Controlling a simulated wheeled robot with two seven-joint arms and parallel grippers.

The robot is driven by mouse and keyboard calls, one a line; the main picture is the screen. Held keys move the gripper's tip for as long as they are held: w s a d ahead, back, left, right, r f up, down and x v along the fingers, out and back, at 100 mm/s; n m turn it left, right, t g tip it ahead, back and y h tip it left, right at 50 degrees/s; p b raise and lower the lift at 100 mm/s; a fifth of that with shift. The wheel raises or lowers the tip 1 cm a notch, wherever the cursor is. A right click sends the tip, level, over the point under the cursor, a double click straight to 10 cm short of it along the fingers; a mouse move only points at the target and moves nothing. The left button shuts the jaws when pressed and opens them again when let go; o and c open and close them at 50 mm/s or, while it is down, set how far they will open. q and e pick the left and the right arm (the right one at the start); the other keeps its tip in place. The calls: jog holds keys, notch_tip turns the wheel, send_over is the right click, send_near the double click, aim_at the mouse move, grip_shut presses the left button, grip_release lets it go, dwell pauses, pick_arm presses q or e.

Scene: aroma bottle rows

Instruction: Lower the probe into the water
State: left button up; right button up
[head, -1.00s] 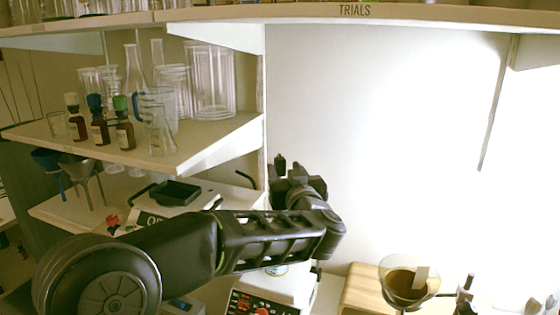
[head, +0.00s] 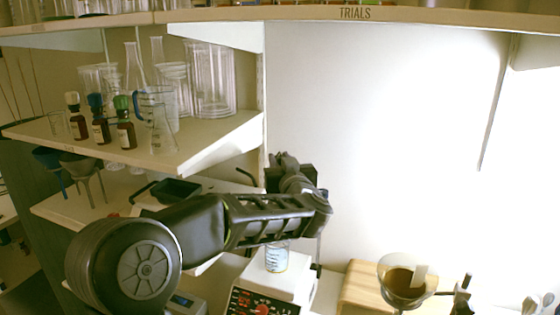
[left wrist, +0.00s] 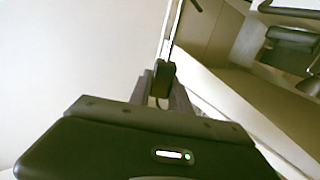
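A clear beaker (head: 276,257) with water stands on the white hotplate (head: 265,289), below my left forearm. A thin upright rod (head: 318,250) stands at the hotplate's right side. My left gripper (head: 283,160) is above and behind the beaker, partly hidden by its own wrist. In the left wrist view my left gripper (left wrist: 163,84) has its fingers close on either side of a small dark block (left wrist: 164,74) with a thin rod rising from it. This looks like the probe's holder; the probe itself cannot be made out. My right gripper is not in view.
Shelves with brown bottles (head: 101,130) and glassware (head: 210,80) are at the left. A filter funnel (head: 402,282) and wooden block (head: 362,287) stand at the lower right. The TRIALS shelf (head: 354,13) crosses the top. The white wall area at right is open.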

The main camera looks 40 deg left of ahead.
pick_arm(q)
grip_shut()
dwell(0.9)
